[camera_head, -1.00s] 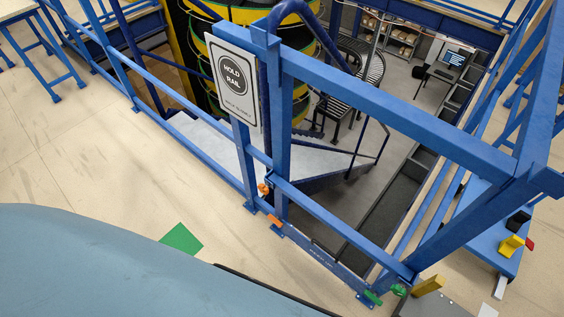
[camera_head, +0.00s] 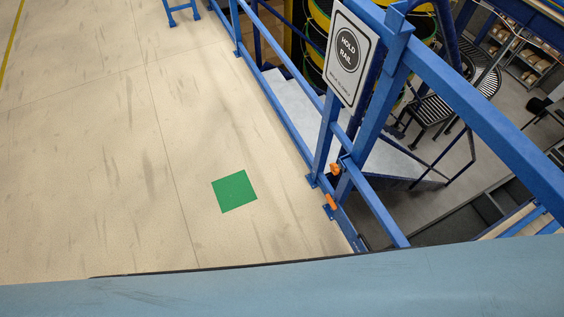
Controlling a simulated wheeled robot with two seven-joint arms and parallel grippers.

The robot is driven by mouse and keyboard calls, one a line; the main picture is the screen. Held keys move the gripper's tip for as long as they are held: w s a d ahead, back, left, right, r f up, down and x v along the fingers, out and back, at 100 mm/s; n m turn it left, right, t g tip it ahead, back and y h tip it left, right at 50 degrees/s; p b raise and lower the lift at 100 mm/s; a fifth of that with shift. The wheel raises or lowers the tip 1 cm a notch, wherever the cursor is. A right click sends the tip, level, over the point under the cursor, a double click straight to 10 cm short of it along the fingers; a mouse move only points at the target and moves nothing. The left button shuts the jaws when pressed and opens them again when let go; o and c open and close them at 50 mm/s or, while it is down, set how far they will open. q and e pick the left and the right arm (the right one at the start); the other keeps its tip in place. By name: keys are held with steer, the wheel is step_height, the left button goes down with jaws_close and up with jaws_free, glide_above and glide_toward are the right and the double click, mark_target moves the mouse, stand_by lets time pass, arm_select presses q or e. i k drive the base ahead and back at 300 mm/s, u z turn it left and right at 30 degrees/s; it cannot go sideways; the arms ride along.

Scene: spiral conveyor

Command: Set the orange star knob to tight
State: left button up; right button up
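A small orange knob (camera_head: 335,169) sits low on the blue railing post beneath the sign, where the post meets the lower rail. It is too small for me to make out its star shape or setting. A second orange piece (camera_head: 331,202) is just below it, near the foot of the post. Neither of my grippers is in view.
A "HOLD RAIL" sign (camera_head: 349,53) hangs on the blue railing (camera_head: 493,98). Beyond it are grey stairs (camera_head: 292,108) and a lower floor. A green square (camera_head: 234,191) lies on the beige floor (camera_head: 90,150), which is clear to the left.

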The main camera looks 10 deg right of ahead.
mark_target(334, 169)
steer(key=u, duration=0.95)
steer(key=i, duration=2.1)
steer(key=z, duration=2.85)
